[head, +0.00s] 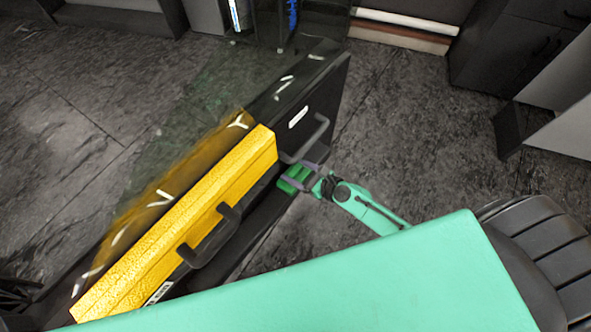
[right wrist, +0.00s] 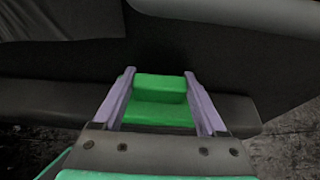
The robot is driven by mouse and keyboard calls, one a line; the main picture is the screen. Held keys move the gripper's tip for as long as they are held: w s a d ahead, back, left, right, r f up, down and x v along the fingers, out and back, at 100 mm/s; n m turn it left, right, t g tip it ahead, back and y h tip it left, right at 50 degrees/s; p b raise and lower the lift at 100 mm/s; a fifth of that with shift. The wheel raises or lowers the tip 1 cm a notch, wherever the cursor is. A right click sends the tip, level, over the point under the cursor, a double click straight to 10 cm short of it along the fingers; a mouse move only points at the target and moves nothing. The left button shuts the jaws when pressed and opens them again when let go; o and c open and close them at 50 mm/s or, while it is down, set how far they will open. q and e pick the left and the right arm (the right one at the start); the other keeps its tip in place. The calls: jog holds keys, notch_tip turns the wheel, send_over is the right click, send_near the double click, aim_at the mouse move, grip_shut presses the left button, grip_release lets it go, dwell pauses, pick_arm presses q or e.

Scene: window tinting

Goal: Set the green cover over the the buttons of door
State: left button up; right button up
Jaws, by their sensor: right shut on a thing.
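The green cover (right wrist: 158,100) is a stepped block between the two purple fingers of my right gripper (right wrist: 160,92) in the right wrist view. In the head view, the right gripper (head: 300,176) holds the cover (head: 288,185) at the dark door (head: 322,100), close below its black handle. The gripper is shut on the cover. The cover is over or just in front of the door's armrest ledge; whether it touches cannot be told. The door's buttons are not visible, perhaps hidden by the cover or gripper. My left gripper is not in view.
Rolls (head: 400,30) lie on the floor at the back, and dark cabinets (head: 510,50) stand at the right. Floor between door and cabinets is clear.

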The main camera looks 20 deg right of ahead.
jog(key=shift+f, duration=0.2)
jog(key=o, duration=1.3)
jog(key=b+v, duration=0.6)
jog(key=v, duration=0.8)
jog(key=shift+s+d+b, duration=0.15)
jog(key=shift+s+b, duration=0.1)
jog(key=shift+b, duration=0.15)
